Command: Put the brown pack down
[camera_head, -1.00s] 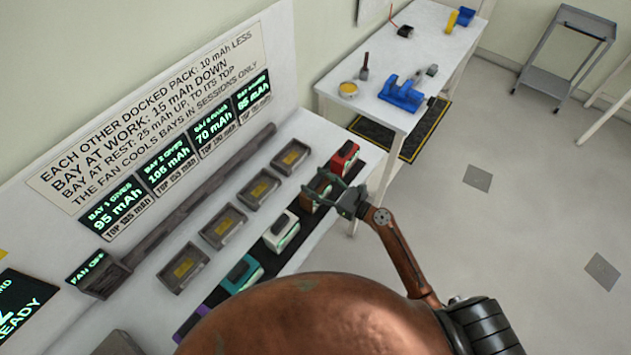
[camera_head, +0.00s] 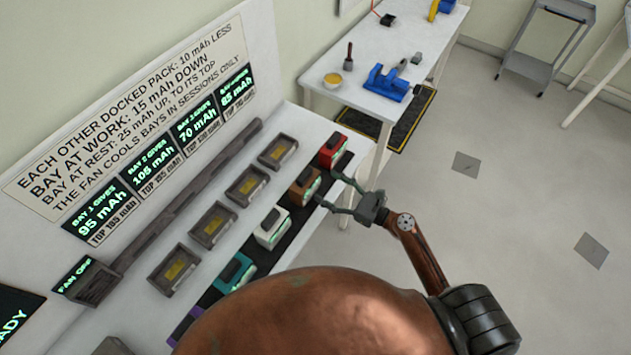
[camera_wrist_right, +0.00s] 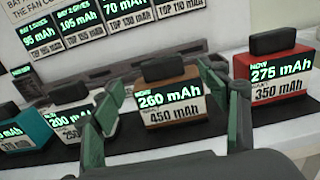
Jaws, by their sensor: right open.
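The brown pack (camera_head: 305,187) stands upright on the dark strip between the white pack (camera_head: 272,229) and the red pack (camera_head: 334,150). In the right wrist view the brown pack (camera_wrist_right: 172,98) reads NOW 260 mAh over 450 mAh. My right gripper (camera_head: 328,192) is open in front of it. In the wrist view the fingers (camera_wrist_right: 165,118) stand either side of the pack, with gaps showing. My left gripper is not in view.
A teal pack (camera_head: 234,272) and a purple one stand farther along the strip. Empty bays (camera_head: 213,226) line up behind the packs. Wall screens give bay values, and the fan sign (camera_head: 76,274) reads FAN OFF. Open floor lies to the right.

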